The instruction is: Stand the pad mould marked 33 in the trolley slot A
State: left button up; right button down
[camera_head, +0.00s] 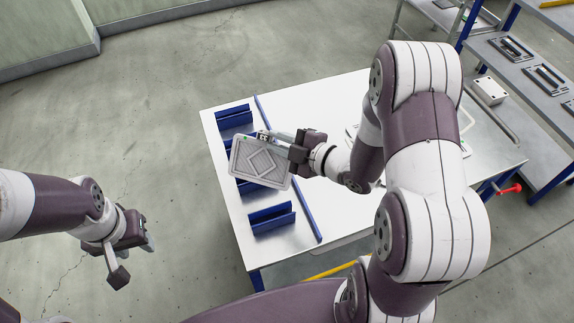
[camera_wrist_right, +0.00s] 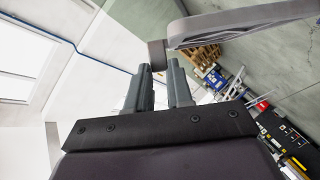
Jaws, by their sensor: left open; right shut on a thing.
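A grey pad mould (camera_head: 258,163) with a raised diamond pattern is held tilted above the white trolley top (camera_head: 300,235). My right gripper (camera_head: 293,150) is shut on its right edge. In the right wrist view the mould shows as a grey edge (camera_wrist_right: 245,24) beyond the right fingertips (camera_wrist_right: 160,65). Blue slot holders stand along the trolley's left side: a far one (camera_head: 234,117), a near one (camera_head: 271,217), and others between, partly hidden by the mould. Their letters are not legible. My left gripper (camera_head: 133,262) is open and empty, left of the trolley.
A thin blue rail (camera_head: 308,222) runs beside the slots. A shelf rack (camera_head: 530,75) with several dark moulds stands at the far right. A white box (camera_head: 489,90) lies near it. My right arm covers much of the trolley's right part. The floor at the left is clear.

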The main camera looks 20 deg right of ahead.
jog(key=s+a+r+n+g+y+b, duration=0.1)
jog(key=s+r+n+g+y, duration=0.1)
jog(key=s+n+y, duration=0.4)
jog(key=s+r+n+g+y+b, duration=0.1)
jog(key=s+r+n+g+y, duration=0.15)
jog(key=s+n, duration=0.35)
notch_tip(320, 180, down, 16)
jog(key=w+n+b, duration=0.1)
jog(key=b, duration=1.1)
jog(key=shift+w+f+h, duration=0.15)
jog(key=shift+f+h, duration=0.1)
jog(key=shift+h, duration=0.1)
jog(key=shift+a, duration=0.1)
jog(key=c, duration=0.9)
grip_release()
